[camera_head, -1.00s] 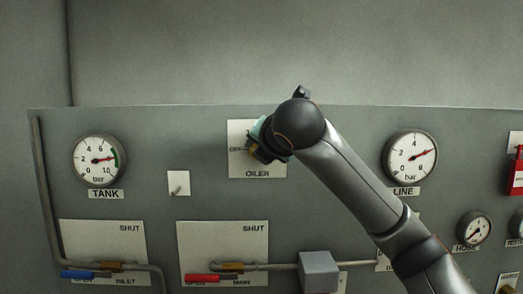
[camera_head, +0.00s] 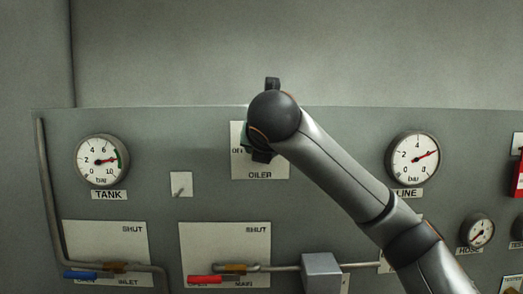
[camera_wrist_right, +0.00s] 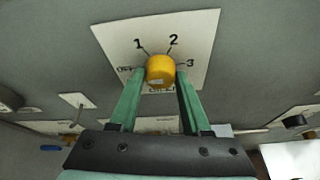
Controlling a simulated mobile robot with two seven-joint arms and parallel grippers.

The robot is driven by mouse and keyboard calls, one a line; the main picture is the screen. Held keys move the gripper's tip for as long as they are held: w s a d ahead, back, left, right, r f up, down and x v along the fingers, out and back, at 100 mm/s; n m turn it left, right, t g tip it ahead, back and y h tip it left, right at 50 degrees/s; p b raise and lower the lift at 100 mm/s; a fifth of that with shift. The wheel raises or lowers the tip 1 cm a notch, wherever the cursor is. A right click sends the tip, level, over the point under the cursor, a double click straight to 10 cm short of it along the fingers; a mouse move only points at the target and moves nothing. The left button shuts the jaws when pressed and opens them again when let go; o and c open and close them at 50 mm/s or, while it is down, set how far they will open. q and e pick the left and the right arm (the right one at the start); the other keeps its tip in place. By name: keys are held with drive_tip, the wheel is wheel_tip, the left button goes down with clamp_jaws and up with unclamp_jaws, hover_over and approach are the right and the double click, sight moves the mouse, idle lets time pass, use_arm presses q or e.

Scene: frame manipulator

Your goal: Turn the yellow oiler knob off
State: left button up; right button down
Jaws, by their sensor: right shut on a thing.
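The yellow oiler knob (camera_wrist_right: 160,69) sits on a white plate marked OFF, 1, 2 and 3 in the right wrist view. My right gripper (camera_wrist_right: 160,76) has its green fingers on either side of the knob and is shut on it. Which mark the knob points to is hard to tell. In the head view the oiler plate (camera_head: 262,172) shows its OFF and OILER labels, while my right arm hides the knob and fingers. My left gripper is not in view.
The tank gauge (camera_head: 102,160) is left of the oiler plate and the line gauge (camera_head: 413,158) is right. Below are a blue-handled valve (camera_head: 80,275), a red-handled valve (camera_head: 204,279) and a grey box (camera_head: 321,272). A small switch plate (camera_head: 181,185) lies left of the oiler plate.

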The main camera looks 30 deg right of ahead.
drive_tip(key=shift+c, duration=1.8)
unclamp_jaws()
drive_tip(key=b+v, duration=0.1)
drive_tip(key=v, duration=1.1)
drive_tip(key=shift+s, duration=0.25)
drive_tip(key=shift+a, duration=0.1)
